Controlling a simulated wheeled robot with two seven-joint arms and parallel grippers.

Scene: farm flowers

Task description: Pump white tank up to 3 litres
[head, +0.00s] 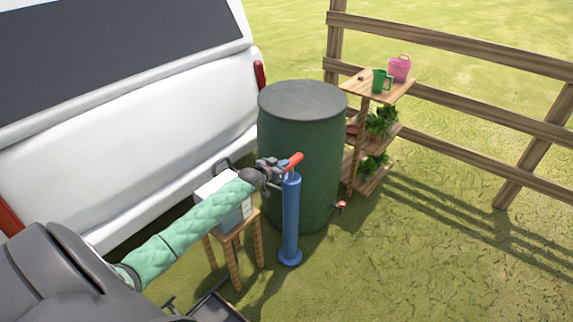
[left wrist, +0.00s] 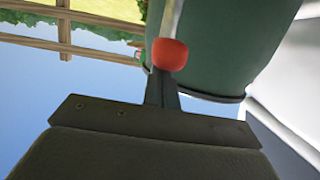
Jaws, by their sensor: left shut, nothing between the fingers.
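The blue pump (head: 290,220) stands upright on the grass in front of the green barrel. Its red handle (head: 293,160) is at the top, low against the pump body. My left gripper (head: 280,168) is shut and empty, right at the handle. In the left wrist view, the shut fingers (left wrist: 162,88) point at the red handle end (left wrist: 170,54); I cannot tell whether they touch it. A silver rod shows beyond it. The white tank (head: 228,212) with a dark handle sits on a wooden stool, partly hidden behind my left arm. Its level cannot be read. My right gripper is not in view.
The large green barrel (head: 300,150) with a red tap (head: 340,206) stands behind the pump. A white vehicle (head: 130,140) fills the left. A wooden shelf (head: 352,90) holds plants, a green mug and a pink basket by the fence (head: 460,45). Grass at right is clear.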

